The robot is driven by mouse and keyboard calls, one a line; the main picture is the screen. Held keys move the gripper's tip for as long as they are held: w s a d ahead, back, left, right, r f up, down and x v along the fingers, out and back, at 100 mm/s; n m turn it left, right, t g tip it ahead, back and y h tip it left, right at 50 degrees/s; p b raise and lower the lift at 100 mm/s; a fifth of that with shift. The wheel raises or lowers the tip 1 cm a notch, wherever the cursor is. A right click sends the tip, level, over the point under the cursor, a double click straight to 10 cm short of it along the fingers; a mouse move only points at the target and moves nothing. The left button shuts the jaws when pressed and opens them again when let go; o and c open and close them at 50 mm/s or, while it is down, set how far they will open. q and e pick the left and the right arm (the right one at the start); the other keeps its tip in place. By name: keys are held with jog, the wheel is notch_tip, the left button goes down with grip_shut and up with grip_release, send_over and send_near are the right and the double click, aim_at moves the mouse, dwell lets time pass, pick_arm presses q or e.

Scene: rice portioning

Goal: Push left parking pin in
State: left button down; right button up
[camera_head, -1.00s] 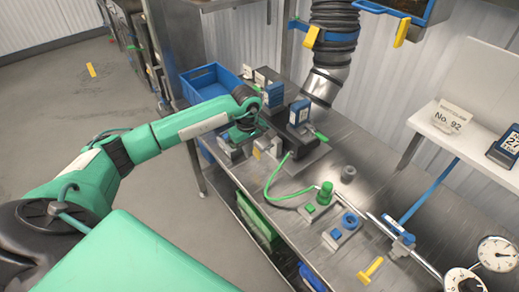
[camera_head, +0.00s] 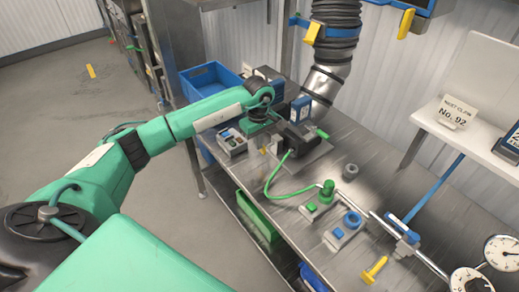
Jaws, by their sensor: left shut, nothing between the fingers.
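My left arm reaches in from the left, and my left gripper (camera_head: 257,127) points down over the workbench (camera_head: 345,265). It is shut and empty, and its fingertips are mostly hidden by the wrist. It is between a grey button box (camera_head: 232,146) on its left and a dark block device (camera_head: 298,136) on its right. The device has a blue-framed display (camera_head: 300,109) above it and a green lever (camera_head: 322,133) at its right. A small yellow piece (camera_head: 265,150) shows just below the gripper. I cannot tell which part is the left parking pin. My right gripper is out of view.
A blue bin (camera_head: 207,84) stands behind the arm. A green hose (camera_head: 266,193) curves across the bench to a green knob (camera_head: 327,190), near a blue ring knob (camera_head: 351,219). A yellow T-handle (camera_head: 374,269) and gauges (camera_head: 503,251) are at right. A ribbed duct (camera_head: 330,48) hangs above.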

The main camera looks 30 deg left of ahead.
pick_arm(q)
jog(key=shift+w+d+b, duration=0.25)
jog(key=shift+w+b, duration=0.05)
jog(key=shift+w, duration=0.25)
notch_tip(320, 180, up, 7)
jog(key=s+p, duration=0.2)
jog(key=p, duration=0.1)
jog(key=shift+a, duration=0.4)
